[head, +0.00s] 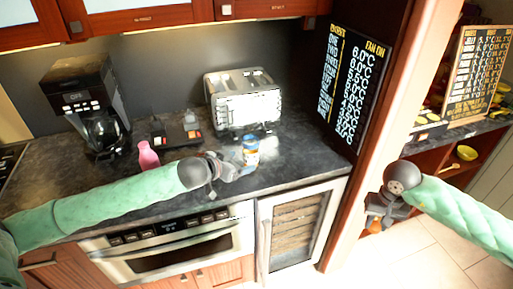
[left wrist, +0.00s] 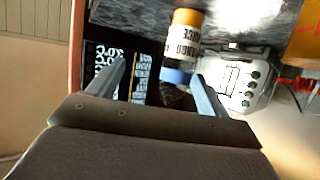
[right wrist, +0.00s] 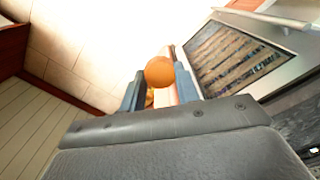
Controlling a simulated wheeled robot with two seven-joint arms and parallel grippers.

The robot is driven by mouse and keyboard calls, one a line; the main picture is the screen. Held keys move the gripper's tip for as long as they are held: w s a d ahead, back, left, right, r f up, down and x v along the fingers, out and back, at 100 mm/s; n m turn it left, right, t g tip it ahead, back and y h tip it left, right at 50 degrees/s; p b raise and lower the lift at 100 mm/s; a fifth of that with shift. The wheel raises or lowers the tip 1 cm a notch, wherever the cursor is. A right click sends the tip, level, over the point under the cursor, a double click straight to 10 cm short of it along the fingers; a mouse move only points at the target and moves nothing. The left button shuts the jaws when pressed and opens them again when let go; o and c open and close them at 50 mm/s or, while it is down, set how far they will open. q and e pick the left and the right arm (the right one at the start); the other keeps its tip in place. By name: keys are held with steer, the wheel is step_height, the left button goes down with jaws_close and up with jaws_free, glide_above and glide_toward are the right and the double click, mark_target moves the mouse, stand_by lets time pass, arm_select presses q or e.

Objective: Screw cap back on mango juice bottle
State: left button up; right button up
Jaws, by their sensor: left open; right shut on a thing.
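The mango juice bottle (head: 250,152) stands upright on the dark counter in front of the toaster, with a blue band near its top. In the left wrist view the labelled bottle (left wrist: 186,42) shows just past the fingertips, nearer the right-hand finger. My left gripper (head: 226,172) is open beside the bottle, not closed on it. My right gripper (right wrist: 158,78) is shut on a round orange cap (right wrist: 159,71). In the head view my right gripper (head: 378,214) hangs right of the counter, over the floor. The bottle's mouth is not clear.
A silver toaster (head: 243,100) stands behind the bottle. A pink bottle (head: 148,155) and a coffee machine (head: 88,105) are to the left. A drawer microwave (head: 170,245) and a glass-fronted cooler (head: 298,228) are below the counter. A wooden post (head: 385,120) rises between the counter and my right arm.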

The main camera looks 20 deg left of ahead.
mark_target(253, 143)
arm_select(q)
steer(key=w+a+r, duration=0.3)
arm_select(e)
steer(key=shift+r, duration=0.15)
arm_select(q)
steer(key=p+x, duration=0.4)
steer(key=x, duration=0.5)
steer(key=shift+w+d, duration=0.1)
steer(key=shift+w, duration=0.3)
arm_select(e)
step_height(253, 143, up, 4)
steer(key=shift+r, duration=0.1)
arm_select(q)
steer(key=shift+w+d+f+t+p, duration=0.3)
steer(key=shift+w+f+p, duration=0.1)
steer(key=shift+w, duration=0.1)
arm_select(e)
steer(key=shift+r, duration=0.1)
arm_select(q)
steer(key=c, duration=1.2)
steer(key=shift+o, duration=0.2)
